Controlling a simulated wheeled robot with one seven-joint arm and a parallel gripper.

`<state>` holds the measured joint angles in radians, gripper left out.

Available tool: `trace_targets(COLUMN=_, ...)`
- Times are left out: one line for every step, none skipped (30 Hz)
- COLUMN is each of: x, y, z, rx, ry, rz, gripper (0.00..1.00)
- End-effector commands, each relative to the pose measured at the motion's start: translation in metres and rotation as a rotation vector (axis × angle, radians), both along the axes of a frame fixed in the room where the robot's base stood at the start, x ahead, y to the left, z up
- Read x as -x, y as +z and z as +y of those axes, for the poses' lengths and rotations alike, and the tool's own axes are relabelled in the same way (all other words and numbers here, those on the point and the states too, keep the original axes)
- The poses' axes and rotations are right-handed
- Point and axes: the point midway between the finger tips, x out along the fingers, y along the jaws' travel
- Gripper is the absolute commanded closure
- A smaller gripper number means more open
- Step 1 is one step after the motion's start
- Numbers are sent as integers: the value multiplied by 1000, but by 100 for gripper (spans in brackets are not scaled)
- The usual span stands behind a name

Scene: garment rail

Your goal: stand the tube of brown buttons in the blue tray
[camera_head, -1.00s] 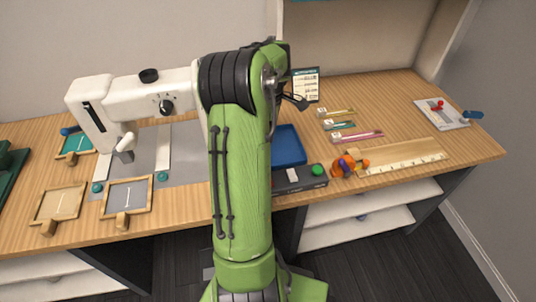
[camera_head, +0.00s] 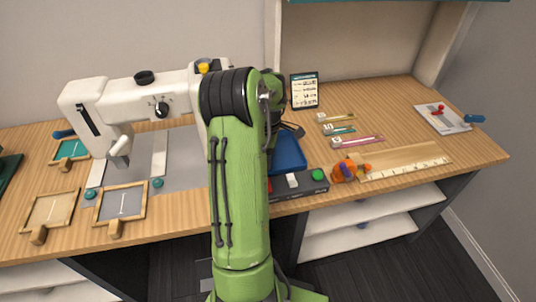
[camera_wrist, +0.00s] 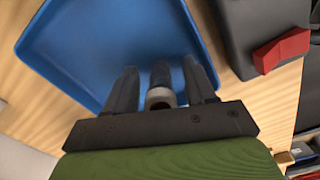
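The blue tray (camera_head: 288,155) lies on the wooden bench, partly hidden behind my arm in the head view. It fills much of the wrist view (camera_wrist: 100,40). My gripper (camera_wrist: 160,68) is over the tray, its two dark fingers on either side of a tube (camera_wrist: 160,98). The tube's near end shows a pale rim and a brownish middle. Narrow blue gaps show between the tube and both fingers, so the gripper looks open around it. The tube points away from the camera; whether its far end touches the tray floor cannot be told. The head view hides the gripper and tube.
A dark control box (camera_head: 298,185) with a green button stands at the tray's front. A white machine (camera_head: 145,100) stands left of my arm. A card stand (camera_head: 305,90) is behind the tray. Orange items (camera_head: 348,171) and a ruler (camera_head: 410,164) lie to the right.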

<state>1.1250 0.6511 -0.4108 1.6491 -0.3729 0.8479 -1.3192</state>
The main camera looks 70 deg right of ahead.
Motion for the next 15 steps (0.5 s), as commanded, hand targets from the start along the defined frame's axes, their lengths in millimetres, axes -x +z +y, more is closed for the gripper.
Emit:
trace_targets(x=0, y=0, z=0, rx=0, ry=0, rz=0, gripper=44)
trace_targets(x=0, y=0, z=0, rx=0, ry=0, rz=0, gripper=44)
trace_targets(x=0, y=0, z=0, rx=0, ry=0, rz=0, gripper=44)
trace_targets(x=0, y=0, z=0, rx=0, ry=0, rz=0, gripper=44)
trace_targets(x=0, y=0, z=0, rx=0, ry=0, rz=0, gripper=44)
trace_targets(x=0, y=0, z=0, rx=0, ry=0, rz=0, gripper=44)
trace_targets(x=0, y=1, z=0, rx=0, ry=0, rz=0, gripper=44)
trace_targets(x=0, y=2, z=0, rx=0, ry=0, rz=0, gripper=44)
trace_targets(x=0, y=6, z=0, rx=1, ry=0, rz=0, gripper=44)
trace_targets(x=0, y=10, z=0, rx=2, ry=0, rz=0, gripper=44)
trace_targets(x=0, y=15, z=-1, rx=3, ry=0, rz=-1, gripper=44)
trace_targets(x=0, y=24, z=-1, rx=4, ry=0, rz=-2, gripper=44)
trace_targets(x=0, y=32, z=-1, rx=4, ry=0, rz=-2, gripper=44)
trace_targets(x=0, y=41, z=-1, rx=5, ry=0, rz=-2, gripper=44)
trace_targets(x=0, y=53, z=-1, rx=6, ry=0, rz=-2, gripper=44)
